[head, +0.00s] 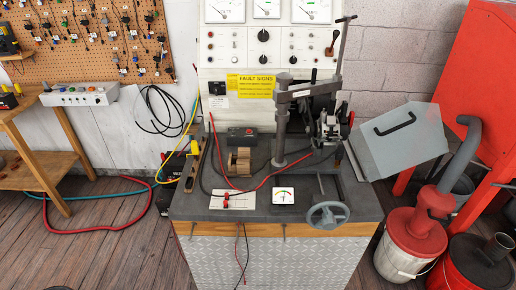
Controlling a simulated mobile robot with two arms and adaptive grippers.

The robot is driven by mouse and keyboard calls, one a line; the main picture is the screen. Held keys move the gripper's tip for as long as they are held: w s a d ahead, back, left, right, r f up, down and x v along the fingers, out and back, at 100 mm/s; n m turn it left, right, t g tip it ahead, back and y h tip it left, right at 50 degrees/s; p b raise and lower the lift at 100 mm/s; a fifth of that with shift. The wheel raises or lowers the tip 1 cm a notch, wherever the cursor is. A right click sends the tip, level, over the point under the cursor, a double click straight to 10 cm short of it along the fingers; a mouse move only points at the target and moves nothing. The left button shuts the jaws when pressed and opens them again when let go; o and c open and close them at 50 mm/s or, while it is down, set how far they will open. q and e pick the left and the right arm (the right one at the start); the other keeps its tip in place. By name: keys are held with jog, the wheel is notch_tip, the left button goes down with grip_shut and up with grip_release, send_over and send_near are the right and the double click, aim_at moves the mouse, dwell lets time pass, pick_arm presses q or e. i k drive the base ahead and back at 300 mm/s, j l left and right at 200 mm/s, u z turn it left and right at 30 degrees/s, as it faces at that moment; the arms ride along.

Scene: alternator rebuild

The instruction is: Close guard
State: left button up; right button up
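The guard (420,145) looks like a grey sheet-metal hood with a black bar handle (396,124). It is open, tilted out past the right edge of the test bench (190,207), with its lower left edge near the bench top. To its left, a metal unit that looks like the alternator (328,127) is mounted near a grey post and clamp arm (282,125). Neither of my grippers is in view.
A handwheel (327,214) stands at the bench front. Left floor is partly clear, with hoses.

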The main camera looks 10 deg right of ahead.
aim_at(415, 114)
jog(key=z, duration=1.5)
jog(key=i+l, duration=1.15)
